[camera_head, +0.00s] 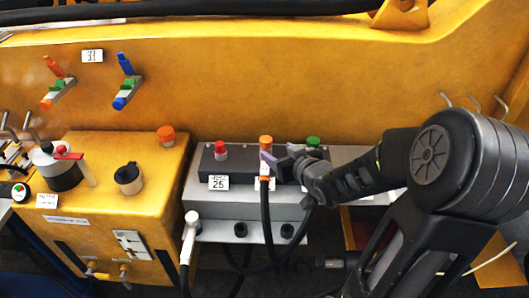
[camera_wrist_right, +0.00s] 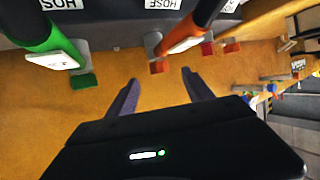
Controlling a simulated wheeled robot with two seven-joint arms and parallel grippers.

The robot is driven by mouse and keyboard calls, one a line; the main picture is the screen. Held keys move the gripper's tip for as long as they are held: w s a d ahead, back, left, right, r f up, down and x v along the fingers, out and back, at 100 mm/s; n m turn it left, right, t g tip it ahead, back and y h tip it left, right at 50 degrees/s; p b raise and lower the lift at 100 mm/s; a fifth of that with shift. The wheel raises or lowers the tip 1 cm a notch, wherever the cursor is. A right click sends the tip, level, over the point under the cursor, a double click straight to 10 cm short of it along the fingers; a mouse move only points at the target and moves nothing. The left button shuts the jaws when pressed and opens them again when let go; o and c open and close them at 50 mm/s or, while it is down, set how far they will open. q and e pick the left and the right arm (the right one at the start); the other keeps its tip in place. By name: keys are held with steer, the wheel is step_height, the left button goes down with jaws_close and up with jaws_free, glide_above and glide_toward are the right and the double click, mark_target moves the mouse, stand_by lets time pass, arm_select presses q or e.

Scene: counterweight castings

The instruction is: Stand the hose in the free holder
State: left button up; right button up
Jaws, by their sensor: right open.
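An orange-ended black hose (camera_head: 267,212) hangs down the front of the dark grey block; its orange end with a white tag (camera_wrist_right: 186,35) shows in the right wrist view. My right gripper (camera_head: 276,160) is open beside this orange end, with its purple fingertips apart. In the wrist view the end lies just beyond the open fingers, and nothing is between them. A green hose end with a white tag (camera_wrist_right: 48,42) is to its left there. A white-ended hose (camera_head: 190,232) stands at the block's left. I cannot tell which holder is free.
The dark block (camera_head: 200,163) has a red cap (camera_head: 221,149) and a green cap (camera_head: 313,142). A yellow cabinet (camera_head: 95,205) with a black knob (camera_head: 128,178) stands at left. Orange and blue levers (camera_head: 125,82) are on the yellow wall. My right arm covers the right side.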

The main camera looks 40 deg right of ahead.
mark_target(269, 144)
steer(key=x, duration=0.2)
steer(key=shift+w+f, duration=0.1)
steer(key=shift+w, duration=0.3)
steer(key=shift+w+d, duration=0.1)
steer(key=shift+p+x, duration=0.35)
steer(key=shift+x, duration=2.15)
steer(key=shift+d, duration=0.1)
jaws_close()
